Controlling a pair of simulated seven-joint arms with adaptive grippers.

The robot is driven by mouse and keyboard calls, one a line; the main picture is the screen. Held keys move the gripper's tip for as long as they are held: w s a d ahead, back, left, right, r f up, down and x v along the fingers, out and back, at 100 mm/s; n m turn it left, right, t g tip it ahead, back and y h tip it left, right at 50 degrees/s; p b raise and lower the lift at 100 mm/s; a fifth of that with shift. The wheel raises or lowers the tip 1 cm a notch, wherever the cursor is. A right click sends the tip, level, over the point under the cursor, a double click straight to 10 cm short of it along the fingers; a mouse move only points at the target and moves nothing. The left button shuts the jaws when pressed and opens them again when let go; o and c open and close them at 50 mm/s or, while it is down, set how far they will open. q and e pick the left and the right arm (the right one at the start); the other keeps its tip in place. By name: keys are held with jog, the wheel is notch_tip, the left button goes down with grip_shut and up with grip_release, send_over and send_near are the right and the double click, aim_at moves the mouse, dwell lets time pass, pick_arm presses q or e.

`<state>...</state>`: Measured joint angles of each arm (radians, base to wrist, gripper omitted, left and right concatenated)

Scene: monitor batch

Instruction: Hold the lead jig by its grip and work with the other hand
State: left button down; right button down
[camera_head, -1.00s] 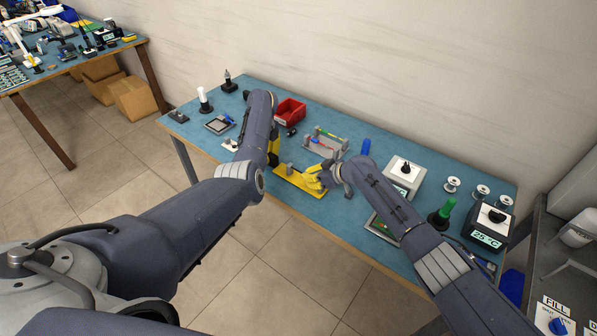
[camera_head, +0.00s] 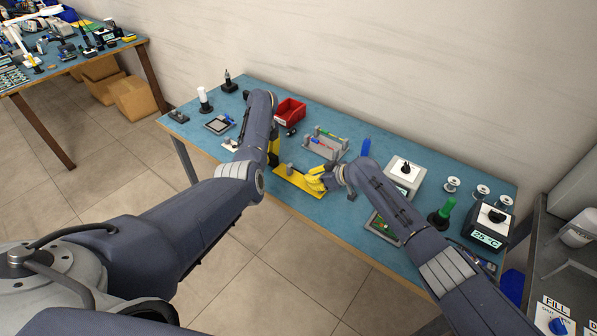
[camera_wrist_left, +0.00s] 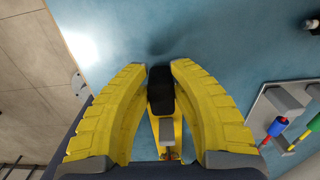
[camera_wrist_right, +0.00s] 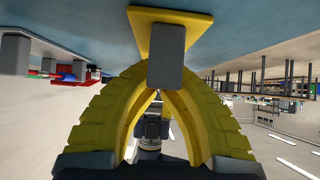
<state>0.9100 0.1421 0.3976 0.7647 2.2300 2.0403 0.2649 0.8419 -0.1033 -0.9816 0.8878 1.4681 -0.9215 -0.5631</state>
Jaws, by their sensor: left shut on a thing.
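The lead jig, a yellow plate (camera_head: 290,177) with a black grip and grey blocks, lies near the front edge of the blue bench. My left gripper (camera_wrist_left: 160,75) is shut on the jig's black grip (camera_wrist_left: 160,92); the plate and a grey post show behind the grip in the left wrist view. My right gripper (camera_head: 318,180) is low at the jig's right end. In the right wrist view its yellow fingertips (camera_wrist_right: 163,85) are at a grey block (camera_wrist_right: 166,68) by the plate (camera_wrist_right: 140,25). The block hides the tips, so I cannot tell whether they grip anything.
Behind the jig stands a grey rack (camera_head: 325,147) with red and green leads. A red bin (camera_head: 290,111) is further back. To the right are a white-topped device (camera_head: 404,174), a green-handled tool (camera_head: 446,208), several spools and a 25 °C unit (camera_head: 488,237).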

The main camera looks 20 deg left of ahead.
jog(key=shift+s+d, duration=0.1)
jog(key=shift+d, duration=0.35)
jog(key=c, duration=1.5)
grip_release()
jog(key=shift+v, duration=6)
